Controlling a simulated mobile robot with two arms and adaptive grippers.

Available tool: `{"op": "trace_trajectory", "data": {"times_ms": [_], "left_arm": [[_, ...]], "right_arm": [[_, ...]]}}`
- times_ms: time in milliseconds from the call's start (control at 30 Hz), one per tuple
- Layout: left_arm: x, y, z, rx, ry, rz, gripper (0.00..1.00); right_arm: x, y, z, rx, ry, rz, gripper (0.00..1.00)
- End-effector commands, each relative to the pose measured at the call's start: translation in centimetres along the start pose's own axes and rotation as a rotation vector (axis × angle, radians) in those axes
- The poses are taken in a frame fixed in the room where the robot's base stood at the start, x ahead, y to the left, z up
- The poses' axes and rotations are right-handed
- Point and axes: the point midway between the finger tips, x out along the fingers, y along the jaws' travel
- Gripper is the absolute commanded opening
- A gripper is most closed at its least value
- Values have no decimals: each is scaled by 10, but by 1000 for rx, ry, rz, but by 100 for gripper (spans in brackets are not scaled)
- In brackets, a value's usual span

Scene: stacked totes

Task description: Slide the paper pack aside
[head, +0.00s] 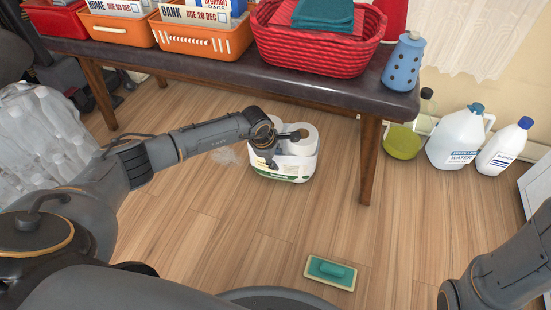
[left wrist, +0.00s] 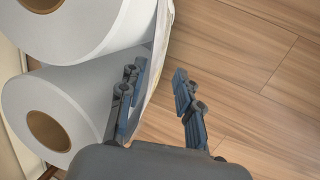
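The paper pack (head: 285,175), white rolls in a printed wrapper, stands on the wood floor under the front edge of the dark bench. My left gripper (head: 270,161) is at the pack's left top side. In the left wrist view, the paper rolls (left wrist: 85,88) fill the left side. There my left gripper (left wrist: 158,82) is open, with one finger over the roll side and the other over the floor. The wrapper's edge runs between the fingers; contact is unclear. My right arm shows at the lower right, but its gripper is out of view.
The bench (head: 230,55) carries orange bins, a red basket (head: 320,50) and a blue bottle (head: 404,64). Its leg (head: 370,160) stands right of the pack. Jugs (head: 456,138) stand farther right. A green sponge (head: 330,272) lies in front; the floor between is clear.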

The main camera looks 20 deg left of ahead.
Motion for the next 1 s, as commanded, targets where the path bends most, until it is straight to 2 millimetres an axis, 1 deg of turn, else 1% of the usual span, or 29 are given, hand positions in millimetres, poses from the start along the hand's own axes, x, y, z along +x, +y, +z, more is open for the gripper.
{"op": "trace_trajectory", "data": {"times_ms": [167,267,367,600,700,833,1000], "left_arm": [[-1,-2,0,1,1,-4,32],[-10,-1,-1,2,1,-3,32],[-26,-1,-1,2,1,-1,32],[-79,0,-1,2,1,2,32],[-97,0,-1,2,1,1,32],[-112,0,0,1,0,0,32],[-120,0,0,1,0,0,32]], "right_arm": [[-1,1,2,1,-6,4,40],[-1,1,1,0,-4,3,40],[0,0,1,0,-3,2,40],[0,0,0,0,-1,1,40],[0,0,0,0,-1,1,40],[0,0,0,0,-1,0,40],[0,0,0,0,-1,0,40]]}}
